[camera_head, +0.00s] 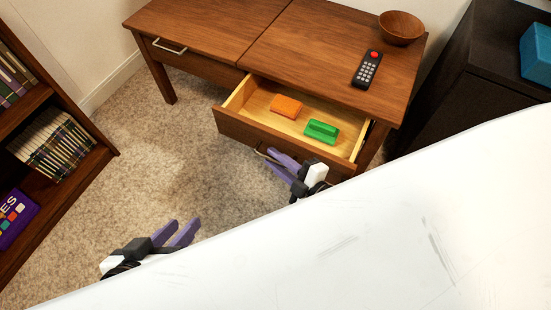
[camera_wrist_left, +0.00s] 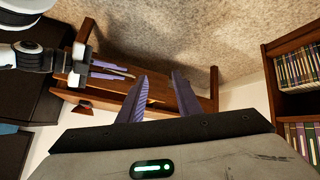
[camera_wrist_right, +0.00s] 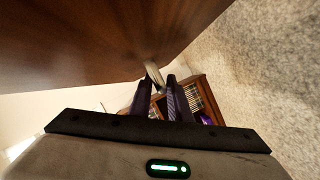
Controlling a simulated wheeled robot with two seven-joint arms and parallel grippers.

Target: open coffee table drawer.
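The wooden coffee table (camera_head: 225,32) stands at the top of the head view. Its right drawer (camera_head: 240,127) is pulled well out, showing a pale interior with an orange block (camera_head: 286,106) and a green object (camera_head: 321,131). Its left drawer (camera_head: 190,65) is closed, with a metal handle (camera_head: 168,46). My right gripper (camera_head: 268,158) is at the open drawer's front, fingers apart; the metal handle (camera_wrist_right: 153,76) shows at its fingertips in the right wrist view. I see no firm grip on it. My left gripper (camera_head: 187,228) is open and empty above the carpet.
A remote (camera_head: 367,69) and a wooden bowl (camera_head: 401,27) rest on the tabletop. A bookshelf (camera_head: 97,158) stands at left, and a dark cabinet (camera_head: 460,65) at right. A large white surface (camera_head: 380,235) fills the lower right. The carpet (camera_head: 165,150) before the table is clear.

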